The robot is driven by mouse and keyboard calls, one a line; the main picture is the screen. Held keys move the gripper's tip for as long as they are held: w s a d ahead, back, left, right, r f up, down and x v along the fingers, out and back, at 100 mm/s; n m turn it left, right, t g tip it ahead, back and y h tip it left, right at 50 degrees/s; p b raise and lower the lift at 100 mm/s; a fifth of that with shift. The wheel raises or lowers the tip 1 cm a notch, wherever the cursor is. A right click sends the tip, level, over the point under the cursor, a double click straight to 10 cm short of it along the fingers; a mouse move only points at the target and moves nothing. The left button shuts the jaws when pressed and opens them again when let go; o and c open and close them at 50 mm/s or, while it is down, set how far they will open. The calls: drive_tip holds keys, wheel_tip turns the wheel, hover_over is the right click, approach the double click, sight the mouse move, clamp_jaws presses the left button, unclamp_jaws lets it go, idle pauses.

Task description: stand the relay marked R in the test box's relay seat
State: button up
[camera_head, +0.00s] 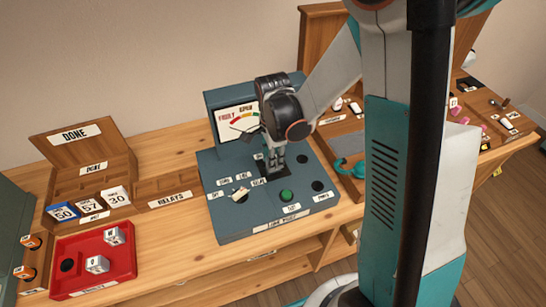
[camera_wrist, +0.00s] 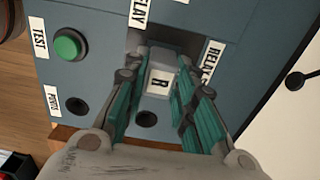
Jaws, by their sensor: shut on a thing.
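The relay marked R (camera_wrist: 159,82) is a pale block with a black R on its face, in the wrist view. My gripper (camera_wrist: 166,62) is shut on it, one teal-padded finger on each side. The blue-grey test box (camera_head: 228,222) stands on the bench in the head view, and its panel fills much of the wrist view (camera_wrist: 90,15). In the head view my gripper (camera_head: 272,172) points down at the dark relay seat in the panel's middle. The fingers hide the relay there. I cannot tell whether the relay is fully down in the seat.
A green test button (camera_wrist: 68,45) is beside the seat. The meter (camera_head: 238,122) rises behind my gripper. A red tray (camera_head: 124,262) with two marked blocks, a relays tray (camera_head: 170,199) and a DONE box (camera_head: 75,134) are at left. A teal handset (camera_head: 350,168) is at right.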

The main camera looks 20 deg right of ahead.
drive_tip(key=shift+f, duration=0.1)
drive_tip(key=o, duration=1.3)
drive_tip(key=shift+r+p, duration=2.5)
drive_tip(key=shift+r, duration=1.3)
drive_tip(key=shift+r+p, duration=1.3)
drive_tip(key=shift+r, duration=0.7)
